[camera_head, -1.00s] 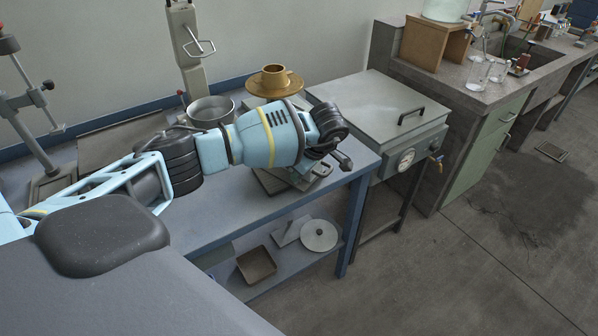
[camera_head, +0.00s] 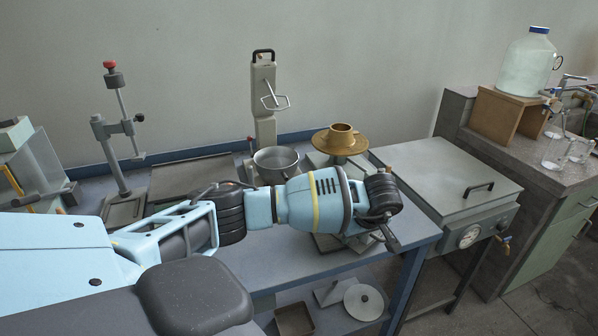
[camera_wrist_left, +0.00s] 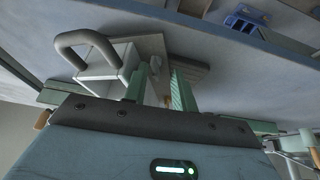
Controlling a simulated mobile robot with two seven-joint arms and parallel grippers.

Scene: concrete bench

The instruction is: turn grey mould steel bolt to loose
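My left gripper (camera_head: 390,240) reaches over the blue bench from the left, beyond my blue arm. In the left wrist view its two greenish fingers (camera_wrist_left: 160,85) stand apart, with a gap between them. Just left of the fingers is a pale grey block with a thick grey bent handle (camera_wrist_left: 88,45), on a flat plate; it looks like the grey mould. I cannot make out the steel bolt clearly. In the head view my arm and gripper hide most of what lies below; only a grey metal edge (camera_head: 328,243) shows. My right gripper is not in view.
On the blue bench (camera_head: 285,255) stand a metal pot (camera_head: 275,160), a brass cup on a dish (camera_head: 341,138), a grey upright device (camera_head: 264,100) and a press stand (camera_head: 118,130). A lidded grey box with a gauge (camera_head: 445,178) stands at the right.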

